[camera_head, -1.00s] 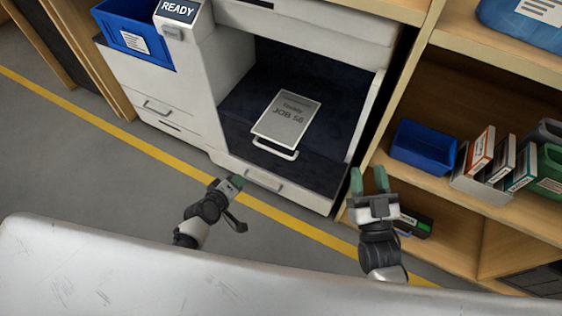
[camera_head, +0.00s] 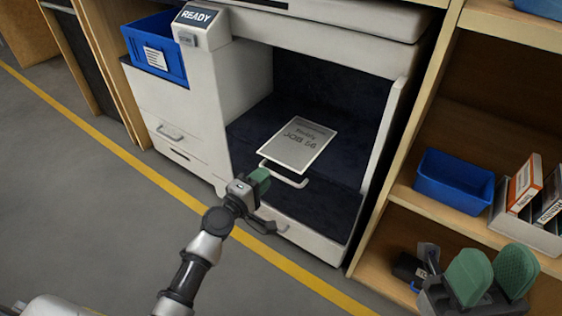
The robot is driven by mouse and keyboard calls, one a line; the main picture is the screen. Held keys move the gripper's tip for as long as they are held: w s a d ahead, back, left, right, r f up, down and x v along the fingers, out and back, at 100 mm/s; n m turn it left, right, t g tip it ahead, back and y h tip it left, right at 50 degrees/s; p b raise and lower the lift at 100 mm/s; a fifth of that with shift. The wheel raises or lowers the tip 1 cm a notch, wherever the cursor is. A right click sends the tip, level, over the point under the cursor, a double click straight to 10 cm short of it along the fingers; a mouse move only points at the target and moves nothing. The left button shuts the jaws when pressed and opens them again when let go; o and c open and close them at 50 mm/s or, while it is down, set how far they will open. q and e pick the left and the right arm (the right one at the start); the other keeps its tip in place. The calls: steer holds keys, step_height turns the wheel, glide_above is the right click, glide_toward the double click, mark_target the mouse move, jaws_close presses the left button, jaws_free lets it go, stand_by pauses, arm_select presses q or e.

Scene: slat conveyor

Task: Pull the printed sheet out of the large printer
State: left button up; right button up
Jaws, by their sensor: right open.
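The printed sheet (camera_head: 299,146), marked "JOB 56" or similar, lies flat in the dark output bay of the large white printer (camera_head: 250,75). A white handle (camera_head: 285,176) is at the sheet's near edge. My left gripper (camera_head: 260,181) is in front of the bay, just below and left of the handle in the picture. Its green fingertips overlap in this view, so I cannot tell whether they are parted, and no sheet shows in them. My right gripper (camera_head: 492,276) is open and empty at the lower right, in front of the shelves, away from the sheet.
Wooden shelves (camera_head: 405,208) at the right hold a blue bin (camera_head: 455,182) and boxes (camera_head: 525,192). Grey floor with a yellow line (camera_head: 133,160) is clear at the left.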

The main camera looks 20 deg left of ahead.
arm_select(q)
steer(key=shift+b+x, duration=0.5)
steer(key=shift+x, duration=2.75)
steer(key=shift+f, duration=0.1)
jaws_close()
